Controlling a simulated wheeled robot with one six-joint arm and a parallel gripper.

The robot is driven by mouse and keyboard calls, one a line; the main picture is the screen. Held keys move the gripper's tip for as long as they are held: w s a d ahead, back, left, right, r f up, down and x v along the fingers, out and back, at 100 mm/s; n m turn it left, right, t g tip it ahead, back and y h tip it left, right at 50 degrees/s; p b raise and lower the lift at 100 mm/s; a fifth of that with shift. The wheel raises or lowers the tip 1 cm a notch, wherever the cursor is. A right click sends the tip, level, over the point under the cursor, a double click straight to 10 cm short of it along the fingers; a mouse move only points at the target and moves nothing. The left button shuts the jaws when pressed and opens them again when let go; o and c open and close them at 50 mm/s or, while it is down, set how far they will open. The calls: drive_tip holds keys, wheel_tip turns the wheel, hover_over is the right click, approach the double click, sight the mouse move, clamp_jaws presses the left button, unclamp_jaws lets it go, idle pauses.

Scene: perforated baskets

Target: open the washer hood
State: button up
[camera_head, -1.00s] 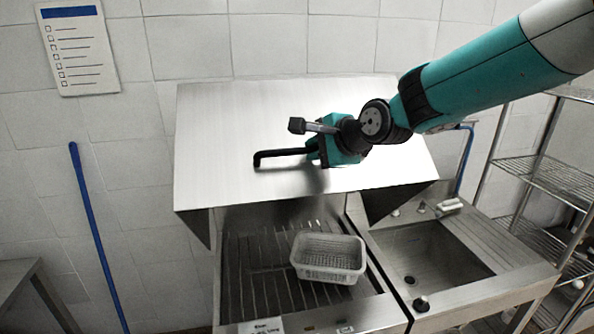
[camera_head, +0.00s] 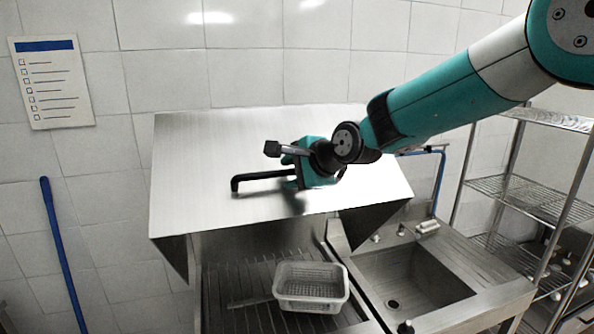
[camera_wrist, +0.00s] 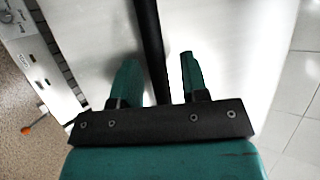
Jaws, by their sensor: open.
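The washer hood (camera_head: 205,150) is a steel box raised above the rack bed, with its underside and the opening below it in view. Its black bar handle (camera_head: 262,177) runs across the front face. My gripper (camera_head: 298,172) is at the right part of the handle. In the wrist view my gripper (camera_wrist: 160,80) is open, with one green finger on each side of the black handle (camera_wrist: 150,45). A gap shows between the handle and the right finger; contact with the left finger cannot be told.
A perforated basket (camera_head: 311,288) stands on the ribbed rack bed (camera_head: 235,290) under the hood. A steel sink (camera_head: 410,270) is at the right, with a wire shelf (camera_head: 535,190) beyond it. A blue pole (camera_head: 62,250) leans at the left wall.

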drive_tip(key=b+v, duration=0.7)
drive_tip(key=v, duration=1)
drive_tip(key=shift+s+d, duration=0.15)
drive_tip(key=shift+s, duration=0.05)
drive_tip(key=shift+r, duration=0.15)
drive_tip(key=s+f+n+g+h+b, duration=0.1)
drive_tip(key=s+f+n+g+b, duration=0.3)
drive_tip(key=s+f+n, duration=0.6)
drive_tip(key=s+d+f+n+g+h+b, duration=0.1)
drive_tip(key=s+f+n+g+b, duration=0.4)
drive_tip(key=s+f+n, duration=0.5)
drive_tip(key=s+f+h+b, duration=0.1)
drive_tip(key=s+f, duration=0.4)
drive_tip(key=f, duration=0.4)
drive_tip(key=shift+d+f, duration=0.25)
drive_tip(key=shift+f, duration=0.05)
